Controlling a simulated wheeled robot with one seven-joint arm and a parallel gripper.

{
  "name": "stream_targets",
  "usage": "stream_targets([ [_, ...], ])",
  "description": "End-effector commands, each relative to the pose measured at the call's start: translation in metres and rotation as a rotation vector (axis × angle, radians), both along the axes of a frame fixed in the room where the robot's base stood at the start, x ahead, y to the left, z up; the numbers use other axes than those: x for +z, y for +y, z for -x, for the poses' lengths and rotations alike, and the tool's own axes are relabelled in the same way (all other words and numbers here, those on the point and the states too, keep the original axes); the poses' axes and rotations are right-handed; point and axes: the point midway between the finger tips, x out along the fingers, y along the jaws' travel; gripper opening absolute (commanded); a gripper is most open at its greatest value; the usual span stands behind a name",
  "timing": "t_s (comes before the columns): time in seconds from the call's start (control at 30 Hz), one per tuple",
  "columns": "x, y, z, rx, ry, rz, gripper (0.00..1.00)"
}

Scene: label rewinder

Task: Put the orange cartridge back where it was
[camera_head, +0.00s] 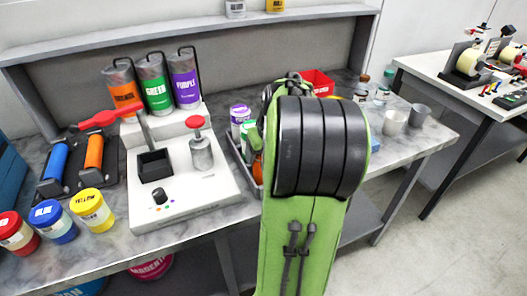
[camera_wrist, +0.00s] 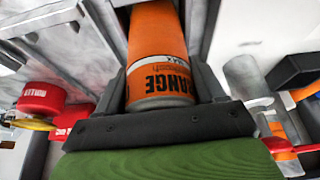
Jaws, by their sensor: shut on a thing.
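In the head view my green arm hides my gripper. A small orange patch (camera_head: 257,168) shows at the arm's left edge; I cannot tell if it is the held cartridge. Three grey canisters labelled orange (camera_head: 123,95), green (camera_head: 157,92) and purple (camera_head: 186,86) stand at the back of the white machine (camera_head: 190,208).
A black tray (camera_head: 75,190) holds a blue roller and an orange roller (camera_head: 95,152) at left. Red, blue and yellow jars (camera_head: 92,208) line the front edge. Purple and green jars (camera_head: 240,117) stand beside my arm. Cups (camera_head: 394,122) and a red bin (camera_head: 318,82) are at right.

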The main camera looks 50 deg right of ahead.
Motion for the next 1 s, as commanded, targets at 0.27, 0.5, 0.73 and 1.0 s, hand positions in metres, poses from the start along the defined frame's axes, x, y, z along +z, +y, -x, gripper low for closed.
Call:
stream_targets([
  [0.27,-0.003,0.0,0.0,0.001,-0.001,0.002,0.1],
  [0.5,-0.005,0.0,0.0,0.001,-0.001,0.002,0.82],
  [0.73,-0.005,0.0,0.0,0.0,-0.001,0.0,0.98],
  [1.0,0.01,0.002,0.005,-0.002,0.0,0.002,0.98],
])
